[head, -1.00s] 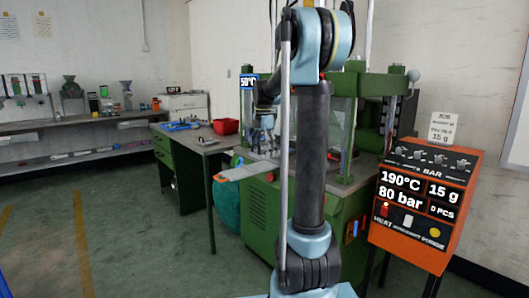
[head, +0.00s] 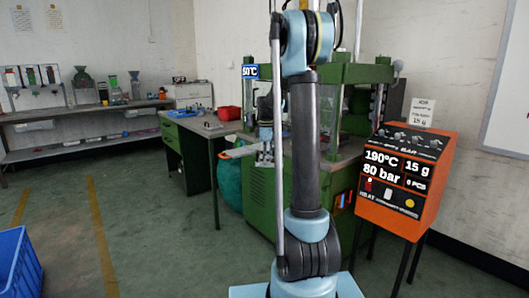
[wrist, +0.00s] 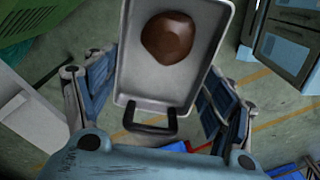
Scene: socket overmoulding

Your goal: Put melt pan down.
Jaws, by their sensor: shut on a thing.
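The melt pan (wrist: 185,82) is a pale grey metal tray with a raised rim and a dark handle (wrist: 150,122). A glossy brown lump of melt (wrist: 168,38) lies in it. In the wrist view, my gripper (wrist: 152,103) has its fingers on either side of the pan's handle end and is shut on the pan. The finger contact itself is hidden. Floor shows around the pan, so it is held in the air.
A green workbench (head: 205,128) with a red bin (head: 229,113) stands left of the press. An orange control panel (head: 403,178) stands right. A blue crate (head: 22,268) is on the floor at lower left. A shelf (head: 85,133) lines the back left. The left floor is mostly open.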

